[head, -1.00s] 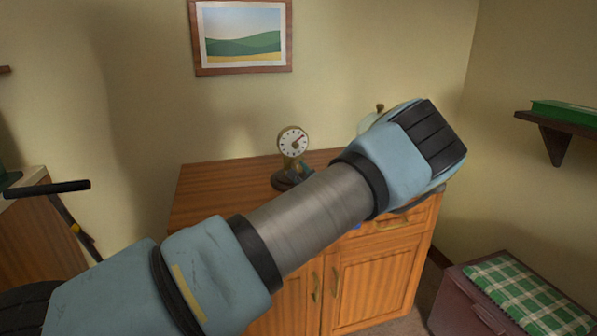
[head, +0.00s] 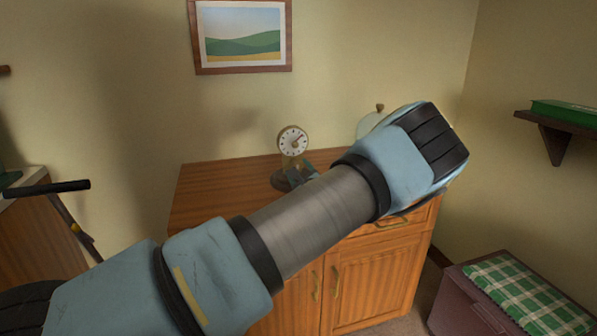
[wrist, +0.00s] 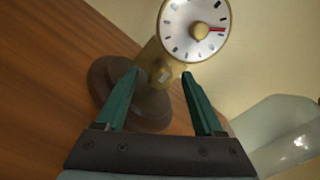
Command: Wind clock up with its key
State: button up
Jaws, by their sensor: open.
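The clock (head: 292,141) stands on the wooden cabinet top, with a round white dial, a brass-coloured body and a dark round base. In the wrist view its dial (wrist: 195,28) is at the top, with a red hand pointing right. A small pale squarish part (wrist: 163,74) shows on the brass body below the dial; I cannot tell whether it is the key. My gripper (wrist: 160,74) is open, its green fingertips on either side of that part in the picture, with nothing visibly held. In the head view, my arm partly hides the gripper beside the clock.
The wooden cabinet (head: 215,190) has bare top to the left of the clock. A pale domed object with a knob (head: 379,108) stands behind my arm at the right. A wall shelf (head: 555,121) and a chest with a checked cushion (head: 520,290) are further right.

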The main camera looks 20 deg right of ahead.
jog(key=s+a+b, duration=0.1)
jog(key=s+b, duration=0.1)
jog(key=s, duration=0.8)
jog(key=shift+s+a, duration=0.15)
jog(key=shift+s, duration=0.2)
